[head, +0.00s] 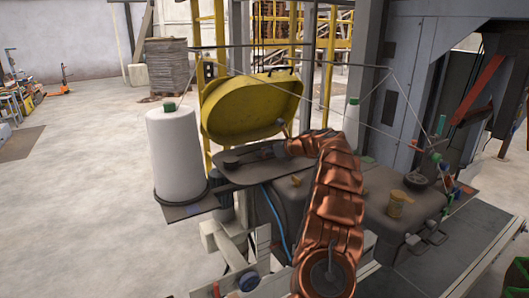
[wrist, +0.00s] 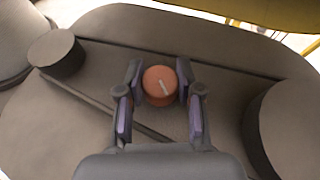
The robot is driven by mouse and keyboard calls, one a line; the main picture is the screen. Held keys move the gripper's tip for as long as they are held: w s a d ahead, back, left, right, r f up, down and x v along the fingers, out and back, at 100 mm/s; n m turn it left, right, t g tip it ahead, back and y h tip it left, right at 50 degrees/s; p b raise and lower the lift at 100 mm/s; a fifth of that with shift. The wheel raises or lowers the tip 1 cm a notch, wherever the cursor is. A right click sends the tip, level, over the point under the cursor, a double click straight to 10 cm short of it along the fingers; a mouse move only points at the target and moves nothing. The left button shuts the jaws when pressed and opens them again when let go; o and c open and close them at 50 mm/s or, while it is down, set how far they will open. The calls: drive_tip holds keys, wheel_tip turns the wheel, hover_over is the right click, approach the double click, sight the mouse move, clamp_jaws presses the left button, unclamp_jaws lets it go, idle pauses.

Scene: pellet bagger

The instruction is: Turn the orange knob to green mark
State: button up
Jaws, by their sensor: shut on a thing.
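No green mark shows on the plate around the knob. In the head view my copper-coloured arm reaches over the grey machine top, and the knob and my fingertips are hidden there.
A dark round post (wrist: 56,53) stands left of the knob, and a larger dark cylinder (wrist: 285,130) stands right. A raised yellow cover (head: 250,105) is behind the plate. A white thread spool (head: 175,155) stands at left.

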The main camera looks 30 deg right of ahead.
drive_tip(key=shift+r+n+y, duration=0.15)
drive_tip(key=shift+n+y, duration=0.65)
idle(0.4)
drive_tip(key=o, duration=1.2)
drive_tip(key=shift+g, duration=0.3)
drive_tip(key=v, duration=1.2)
